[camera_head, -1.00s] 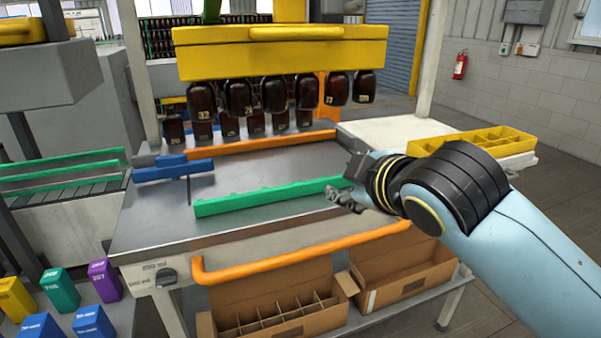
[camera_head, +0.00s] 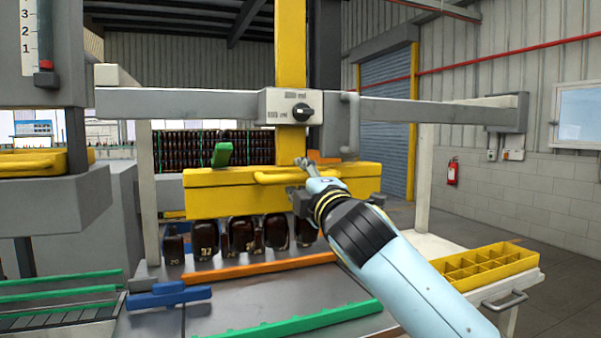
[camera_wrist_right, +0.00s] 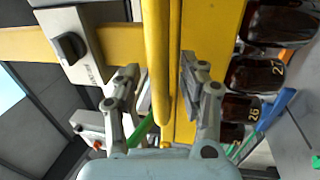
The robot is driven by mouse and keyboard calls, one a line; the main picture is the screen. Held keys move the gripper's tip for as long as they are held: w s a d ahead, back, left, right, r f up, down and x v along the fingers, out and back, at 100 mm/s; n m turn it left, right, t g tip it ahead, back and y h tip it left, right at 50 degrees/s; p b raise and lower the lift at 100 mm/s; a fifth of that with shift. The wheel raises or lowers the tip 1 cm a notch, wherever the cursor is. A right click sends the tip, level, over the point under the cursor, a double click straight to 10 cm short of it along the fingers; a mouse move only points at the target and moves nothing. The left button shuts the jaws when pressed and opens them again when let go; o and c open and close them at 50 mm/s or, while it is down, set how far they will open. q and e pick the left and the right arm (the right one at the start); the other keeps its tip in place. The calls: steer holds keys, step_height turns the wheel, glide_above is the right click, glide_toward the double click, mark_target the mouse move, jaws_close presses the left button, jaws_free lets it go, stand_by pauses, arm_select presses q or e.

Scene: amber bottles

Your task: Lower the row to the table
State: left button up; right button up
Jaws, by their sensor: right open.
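The row of dark amber bottles (camera_head: 240,234) hangs under the yellow lifting bar (camera_head: 215,203), above the grey table (camera_head: 230,311). I cannot tell the exact gap below them. The bar has a yellow handle (camera_head: 275,178) on its front. My right gripper (camera_head: 303,168) is at the right part of this handle. In the right wrist view the handle (camera_wrist_right: 158,50) passes between the open fingers of the right gripper (camera_wrist_right: 158,80); they are not closed on it. Some amber bottles (camera_wrist_right: 257,72) show at the right there. My left gripper is out of view.
An orange rail (camera_head: 260,267) and a green rail (camera_head: 305,322) cross the table, with a blue block (camera_head: 168,295) at left. A green lever (camera_head: 222,153) stands above the bar. A dial box (camera_head: 290,107) is on the crossbeam. A yellow divided tray (camera_head: 485,268) sits at right.

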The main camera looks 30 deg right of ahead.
steer(key=shift+w+d, duration=0.1)
steer(key=shift+w, duration=0.2)
jaws_close()
steer(key=shift+w+f, duration=0.1)
steer(key=shift+w, duration=0.1)
stand_by(0.5)
